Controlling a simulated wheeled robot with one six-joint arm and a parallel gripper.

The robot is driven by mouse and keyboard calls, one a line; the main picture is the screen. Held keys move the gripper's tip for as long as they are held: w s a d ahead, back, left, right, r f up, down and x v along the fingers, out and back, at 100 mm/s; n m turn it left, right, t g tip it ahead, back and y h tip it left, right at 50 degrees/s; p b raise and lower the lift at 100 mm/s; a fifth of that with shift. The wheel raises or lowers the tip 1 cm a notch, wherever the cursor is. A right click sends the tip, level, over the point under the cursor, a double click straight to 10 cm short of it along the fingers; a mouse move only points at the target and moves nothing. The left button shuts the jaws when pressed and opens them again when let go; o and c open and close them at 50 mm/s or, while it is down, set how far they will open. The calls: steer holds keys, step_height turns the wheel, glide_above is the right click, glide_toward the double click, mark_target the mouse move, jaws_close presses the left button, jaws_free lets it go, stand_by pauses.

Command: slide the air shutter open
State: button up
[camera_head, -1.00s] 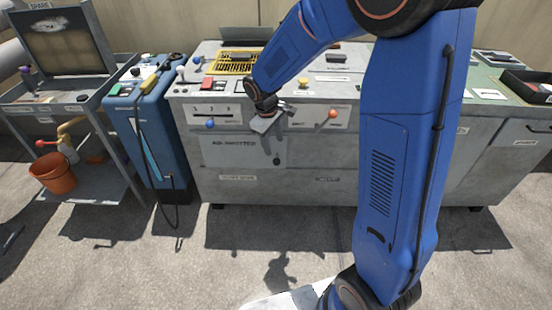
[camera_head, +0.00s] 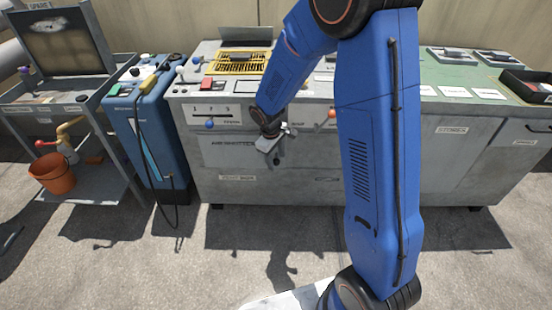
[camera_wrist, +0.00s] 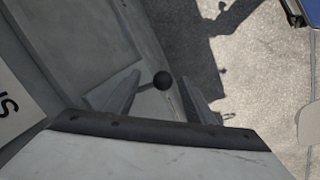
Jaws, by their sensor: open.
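The air shutter (camera_head: 222,155) is a flat grey panel with a printed label on the front of the grey cabinet. A black ball knob (camera_head: 277,160) on a thin stem stands out at its right side. My gripper (camera_head: 272,147) is in front of the cabinet, close above the knob, and partly hides the panel's right end. In the wrist view the two fingers (camera_wrist: 158,98) are apart, and the black knob (camera_wrist: 162,80) shows in the gap between them, its stem running left to the panel. I cannot tell whether either finger touches it.
A blue lever knob (camera_head: 210,124) in a numbered slot and an orange knob (camera_head: 332,113) sit above on the cabinet front (camera_head: 420,150). A blue unit (camera_head: 150,135) with a hanging hose stands to the left. The floor in front is clear.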

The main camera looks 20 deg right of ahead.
jaws_close()
steer(key=d, duration=0.2)
steer(key=s+d, duration=0.1)
steer(key=d, duration=0.1)
steer(key=shift+s+d, duration=0.2)
steer(key=shift+d, duration=0.05)
jaws_free()
steer(key=shift+r, duration=0.1)
step_height(320, 180, up, 17)
steer(key=s+a, duration=0.2)
steer(key=shift+a, duration=0.3)
steer(key=shift+c, duration=0.6)
